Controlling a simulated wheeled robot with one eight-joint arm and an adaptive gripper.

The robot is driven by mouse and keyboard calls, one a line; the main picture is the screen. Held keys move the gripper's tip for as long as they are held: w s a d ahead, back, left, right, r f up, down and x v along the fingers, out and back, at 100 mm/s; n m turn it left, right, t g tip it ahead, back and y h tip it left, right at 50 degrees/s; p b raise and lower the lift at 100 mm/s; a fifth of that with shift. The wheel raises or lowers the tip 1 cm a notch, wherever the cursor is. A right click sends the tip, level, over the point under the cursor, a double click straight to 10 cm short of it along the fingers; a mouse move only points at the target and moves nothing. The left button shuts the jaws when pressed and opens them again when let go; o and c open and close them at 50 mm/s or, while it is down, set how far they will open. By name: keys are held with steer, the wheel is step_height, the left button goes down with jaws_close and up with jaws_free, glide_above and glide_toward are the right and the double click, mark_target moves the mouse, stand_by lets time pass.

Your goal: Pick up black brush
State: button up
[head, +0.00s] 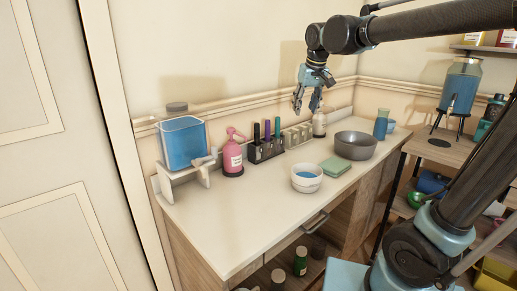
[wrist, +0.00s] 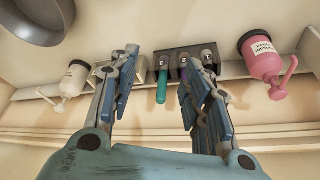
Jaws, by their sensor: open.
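A dark holder (head: 266,152) stands at the back of the white counter with three upright items: a black one (head: 256,132), likely the black brush, a purple one (head: 267,131) and a teal one (head: 277,128). My gripper (head: 306,106) is open and empty, above and to the right of the holder. In the wrist view the fingers (wrist: 158,60) spread around the line of sight to the holder (wrist: 178,56). The teal handle (wrist: 161,86) shows between them.
A pink pump bottle (head: 232,158) stands left of the holder, and a pale rack (head: 297,136) and white bottle (head: 319,124) stand right. A white bowl (head: 307,181), green sponge (head: 336,167) and grey bowl (head: 355,146) are nearby. The counter's front left is clear.

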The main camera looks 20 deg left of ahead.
steer(key=n, duration=0.2)
glide_toward(258, 124)
step_height(258, 124, up, 4)
steer(key=s+d, duration=0.1)
steer(key=d, duration=0.1)
steer(key=y, duration=0.1)
steer(key=x, duration=1.7)
steer(key=shift+s+f, duration=0.1)
steer(key=shift+f, duration=0.1)
jaws_close()
